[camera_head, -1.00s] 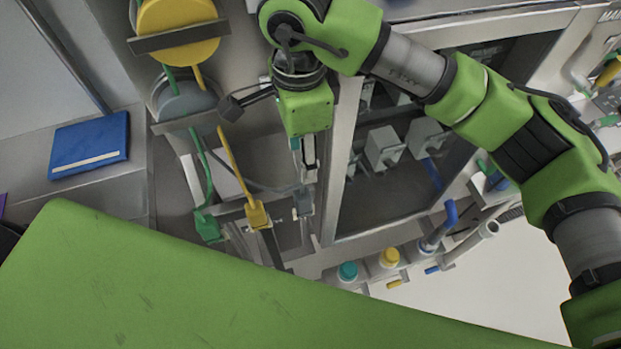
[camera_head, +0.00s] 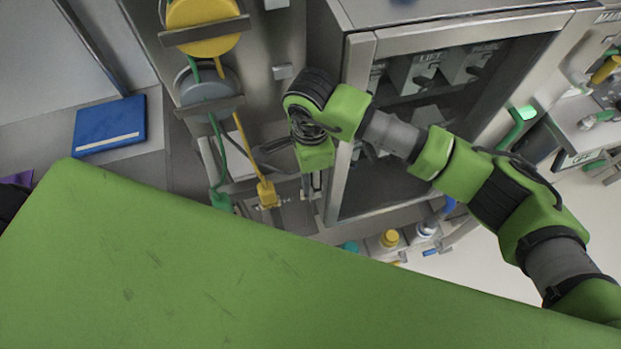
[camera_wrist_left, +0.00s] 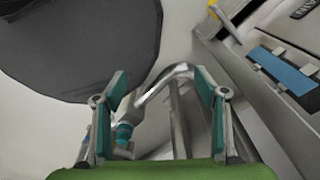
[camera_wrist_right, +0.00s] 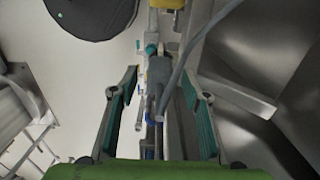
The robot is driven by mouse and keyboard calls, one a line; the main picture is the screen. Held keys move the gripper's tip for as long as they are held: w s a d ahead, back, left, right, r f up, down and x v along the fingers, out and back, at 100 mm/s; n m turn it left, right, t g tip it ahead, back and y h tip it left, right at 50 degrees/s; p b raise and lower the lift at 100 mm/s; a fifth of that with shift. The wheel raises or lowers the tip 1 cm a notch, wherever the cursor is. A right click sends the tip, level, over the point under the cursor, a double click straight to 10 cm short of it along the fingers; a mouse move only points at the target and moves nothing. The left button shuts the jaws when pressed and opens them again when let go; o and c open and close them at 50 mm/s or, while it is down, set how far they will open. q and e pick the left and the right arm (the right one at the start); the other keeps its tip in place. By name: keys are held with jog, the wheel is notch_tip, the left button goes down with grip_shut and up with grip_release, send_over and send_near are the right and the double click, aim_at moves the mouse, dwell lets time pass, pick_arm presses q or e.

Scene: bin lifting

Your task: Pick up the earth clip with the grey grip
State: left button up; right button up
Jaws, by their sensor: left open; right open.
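The earth clip with the grey grip (camera_wrist_right: 158,72) shows in the right wrist view, between the fingers of my right gripper (camera_wrist_right: 158,90). A grey cable (camera_wrist_right: 196,52) runs past it to the upper right. My right gripper is open; I cannot tell whether either finger touches the clip. In the head view my right gripper (camera_head: 313,183) points down beside the yellow clip (camera_head: 267,194), and the grey clip is mostly hidden by it. The green clip (camera_head: 221,201) hangs further left. My left gripper (camera_wrist_left: 160,85) is open and empty, away from the clips, and outside the head view.
A yellow reel (camera_head: 203,28) and a grey reel (camera_head: 208,88) are mounted above the clips. An open-fronted cabinet (camera_head: 360,120) stands close to the right of my right gripper. A blue book (camera_head: 110,124) lies at left. A dark round object (camera_wrist_left: 85,45) fills the left wrist view's upper left.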

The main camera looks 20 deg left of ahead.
grip_shut()
jog(key=shift+w+r+b, duration=0.1)
jog(key=shift+r+b, duration=0.25)
jog(key=shift+r, duration=0.3)
pick_arm(q)
notch_tip(320, 180, down, 7)
jog(key=b, duration=0.6)
jog(key=shift+s+r, duration=0.2)
jog(key=shift+s, duration=0.15)
pick_arm(e)
notch_tip(320, 180, up, 27)
jog(key=shift+f, duration=0.15)
